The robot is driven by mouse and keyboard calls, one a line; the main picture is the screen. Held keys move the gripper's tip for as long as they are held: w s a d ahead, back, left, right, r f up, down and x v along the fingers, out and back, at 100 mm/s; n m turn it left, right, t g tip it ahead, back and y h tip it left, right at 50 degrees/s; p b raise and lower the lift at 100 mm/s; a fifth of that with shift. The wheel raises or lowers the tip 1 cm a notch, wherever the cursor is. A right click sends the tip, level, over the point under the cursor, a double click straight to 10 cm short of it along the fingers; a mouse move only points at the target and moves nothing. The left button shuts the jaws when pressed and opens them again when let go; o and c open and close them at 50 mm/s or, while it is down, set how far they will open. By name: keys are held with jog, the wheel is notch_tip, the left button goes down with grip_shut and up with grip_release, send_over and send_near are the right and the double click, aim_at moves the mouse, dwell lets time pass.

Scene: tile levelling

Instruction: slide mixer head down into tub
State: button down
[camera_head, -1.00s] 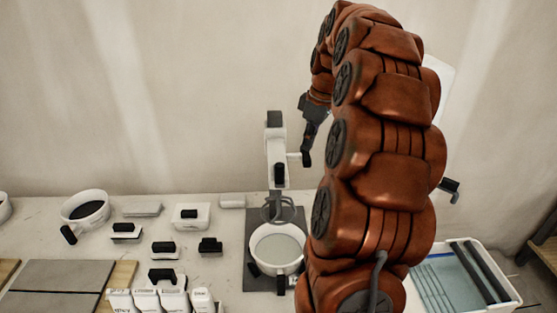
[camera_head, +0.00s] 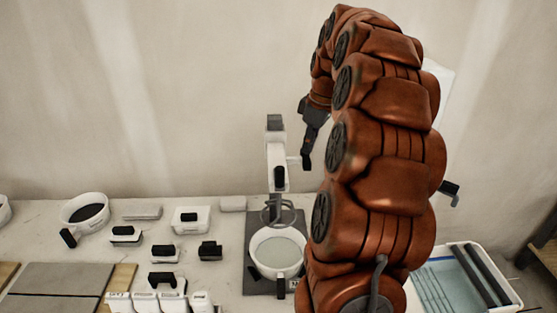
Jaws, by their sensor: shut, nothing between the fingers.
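The mixer is a white stand with a dark top and a white head (camera_head: 277,155) bearing a black grip at its front. Its round grey whisk (camera_head: 278,212) hangs at the back rim of the tub. The tub (camera_head: 276,250) is a white round bowl with pale contents and black handles, standing on a dark base plate (camera_head: 252,277). My gripper (camera_head: 306,165) is shut and empty, pointing down beside the mixer's right side, by a short side lever (camera_head: 294,160). I cannot tell whether it touches the lever. My arm covers the area to the right.
A white bowl (camera_head: 72,218), several black-handled tools and white boxes (camera_head: 180,222) stand to the left. Grey tiles (camera_head: 60,278) lie at the front left, near labelled white containers (camera_head: 145,300).

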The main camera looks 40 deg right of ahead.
jog(key=shift+f, duration=0.1)
jog(key=shift+f+b, duration=6.15)
jog(key=shift+f, duration=4.2)
notch_tip(320, 180, up, 9)
jog(key=p, duration=0.2)
jog(key=shift+r, duration=0.15)
jog(key=shift+a, duration=0.1)
